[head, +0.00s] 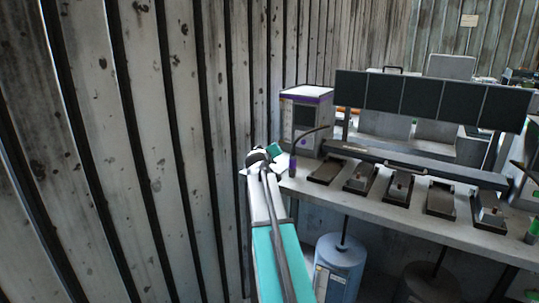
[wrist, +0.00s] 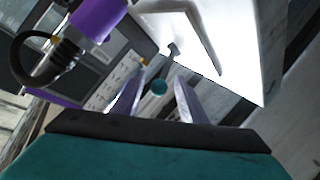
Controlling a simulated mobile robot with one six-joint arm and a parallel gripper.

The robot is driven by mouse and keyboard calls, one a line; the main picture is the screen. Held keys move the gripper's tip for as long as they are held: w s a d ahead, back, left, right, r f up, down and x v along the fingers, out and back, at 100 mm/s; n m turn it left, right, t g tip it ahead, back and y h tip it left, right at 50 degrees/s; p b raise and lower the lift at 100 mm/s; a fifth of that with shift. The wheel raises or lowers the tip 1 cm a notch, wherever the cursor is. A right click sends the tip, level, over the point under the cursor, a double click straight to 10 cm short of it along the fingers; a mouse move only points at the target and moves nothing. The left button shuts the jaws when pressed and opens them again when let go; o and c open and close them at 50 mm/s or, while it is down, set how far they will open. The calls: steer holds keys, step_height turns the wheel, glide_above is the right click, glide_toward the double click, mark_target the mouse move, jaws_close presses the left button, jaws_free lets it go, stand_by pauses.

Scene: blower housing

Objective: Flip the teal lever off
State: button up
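A small round teal knob (wrist: 159,87), which looks like the end of the teal lever, shows in the wrist view between my two fingers. A short grey stem with a flat end (wrist: 172,49) shows just above it; I cannot tell whether the two are joined. My gripper (wrist: 159,76) is open, its pale purple fingers apart on either side of the knob. I cannot tell how far beyond the fingertips the knob lies, and no contact shows. In the head view my arm reaches to the table's left end. There it hides the lever, and the fingers cannot be made out.
A white panel (wrist: 235,55) lies close by in the wrist view. In the head view, a white and purple box (head: 301,111) and a purple-based bent stalk (head: 293,166) stand right of my arm. The table (head: 420,225) holds several dark trays. A ribbed wall (head: 150,150) rises at left.

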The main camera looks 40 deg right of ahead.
steer(key=shift+s+a, duration=0.1)
steer(key=shift+a+r, duration=0.1)
steer(key=v, duration=1.3)
steer(key=shift+s+a, duration=0.15)
steer(key=shift+a, duration=0.05)
stand_by(0.6)
